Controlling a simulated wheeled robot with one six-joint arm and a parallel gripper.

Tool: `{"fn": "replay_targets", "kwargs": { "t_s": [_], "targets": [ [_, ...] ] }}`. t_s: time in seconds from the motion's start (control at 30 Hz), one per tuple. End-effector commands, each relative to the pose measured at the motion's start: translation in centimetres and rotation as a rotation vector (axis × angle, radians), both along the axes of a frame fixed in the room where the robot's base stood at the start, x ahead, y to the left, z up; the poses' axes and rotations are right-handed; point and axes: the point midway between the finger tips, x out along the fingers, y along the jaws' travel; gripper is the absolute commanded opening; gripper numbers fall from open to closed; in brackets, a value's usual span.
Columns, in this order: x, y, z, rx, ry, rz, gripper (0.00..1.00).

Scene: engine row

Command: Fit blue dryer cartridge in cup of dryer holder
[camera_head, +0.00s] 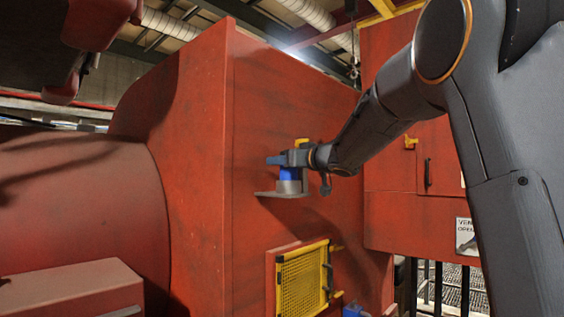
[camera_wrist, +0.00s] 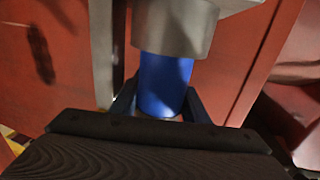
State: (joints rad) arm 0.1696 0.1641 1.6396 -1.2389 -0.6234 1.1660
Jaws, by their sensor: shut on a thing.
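The blue dryer cartridge (camera_head: 288,173) stands upright at the grey cup (camera_head: 290,187) of the dryer holder. The holder's bracket (camera_head: 268,194) sticks out from the red wall. My gripper (camera_head: 291,158) is shut on the cartridge's upper part. In the wrist view, the cartridge (camera_wrist: 165,85) is between the fingers of my gripper (camera_wrist: 160,104), and its far end meets or enters the mouth of the cup (camera_wrist: 178,28). That end is hidden by the cup's rim, so I cannot tell how deep it sits.
The red wall (camera_head: 262,110) is close behind the holder. A yellow mesh panel (camera_head: 302,280) is below it. A red cabinet with a yellow handle (camera_head: 410,142) and a white sign (camera_head: 466,235) stand at right. A large red drum (camera_head: 80,215) fills the left.

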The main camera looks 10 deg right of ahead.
Motion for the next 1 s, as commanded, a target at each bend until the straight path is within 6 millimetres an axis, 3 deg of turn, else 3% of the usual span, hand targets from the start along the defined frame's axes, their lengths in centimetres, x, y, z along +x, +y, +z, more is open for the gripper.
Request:
{"fn": "replay_targets", "kwargs": {
  "t_s": [0.17, 0.2, 0.3, 1.0],
  "targets": [
    [-0.01, 0.00, -0.40, -0.001, -0.001, 0.000, 0.13],
    [-0.01, 0.00, -0.36, -0.001, -0.001, 0.000, 0.46],
    [-0.02, -0.01, -0.34, -0.001, -0.001, 0.000, 0.63],
    [-0.55, -0.71, -0.33, -0.001, -0.001, -0.009, 0.63]
  ]
}}
